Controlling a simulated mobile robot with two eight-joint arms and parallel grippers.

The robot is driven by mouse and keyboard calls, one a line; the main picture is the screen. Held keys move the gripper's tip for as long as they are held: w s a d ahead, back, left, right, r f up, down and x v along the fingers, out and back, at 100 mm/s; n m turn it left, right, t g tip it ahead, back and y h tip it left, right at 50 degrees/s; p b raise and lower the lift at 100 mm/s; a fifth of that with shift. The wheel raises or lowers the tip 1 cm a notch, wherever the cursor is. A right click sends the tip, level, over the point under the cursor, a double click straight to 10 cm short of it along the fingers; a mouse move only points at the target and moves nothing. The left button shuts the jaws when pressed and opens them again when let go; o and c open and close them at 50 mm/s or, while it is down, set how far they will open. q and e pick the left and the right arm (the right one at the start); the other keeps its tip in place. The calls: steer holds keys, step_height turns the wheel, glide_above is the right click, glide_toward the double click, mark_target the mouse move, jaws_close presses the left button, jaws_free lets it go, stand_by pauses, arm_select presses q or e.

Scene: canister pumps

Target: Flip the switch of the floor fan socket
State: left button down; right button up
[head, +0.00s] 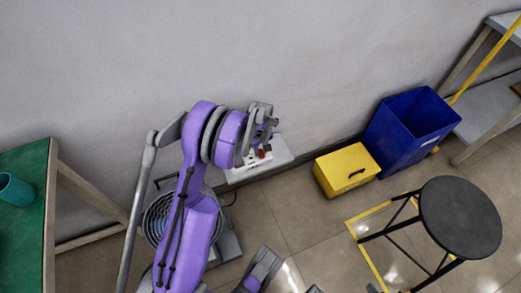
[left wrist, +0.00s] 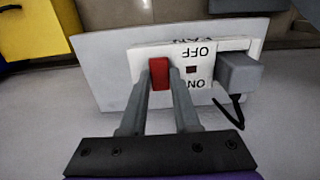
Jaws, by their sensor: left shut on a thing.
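The floor fan socket is a white plate with a red switch (left wrist: 159,73), lettered FAN, OFF and ON, upside down in the left wrist view. The socket plate (left wrist: 205,66) is on a pale backing board (head: 281,158) low at the wall. My left gripper (head: 264,143) is at the socket; in the left wrist view its two fingers (left wrist: 161,80) are shut on the red switch, one on each side. A grey plug (left wrist: 238,72) with a black cord sits beside the switch. The floor fan (head: 160,219) stands partly hidden behind my left arm. My right gripper cannot be made out clearly.
A yellow box (head: 346,170) and a blue bin (head: 408,128) stand along the wall to the right. A black round stool (head: 459,216) stands nearer. A green-topped table (head: 24,235) with a teal cup (head: 15,190) is at left. Floor in the middle is clear.

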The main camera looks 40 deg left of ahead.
arm_select(q)
steer(key=shift+w+a+f+g+h+b, duration=0.15)
steer(key=shift+a+g+h+b, duration=0.2)
steer(key=shift+h, duration=0.35)
steer(key=shift+d, duration=0.1)
steer(key=c, duration=0.6)
jaws_free()
steer(key=shift+c, duration=0.2)
steer(key=shift+r, duration=0.2)
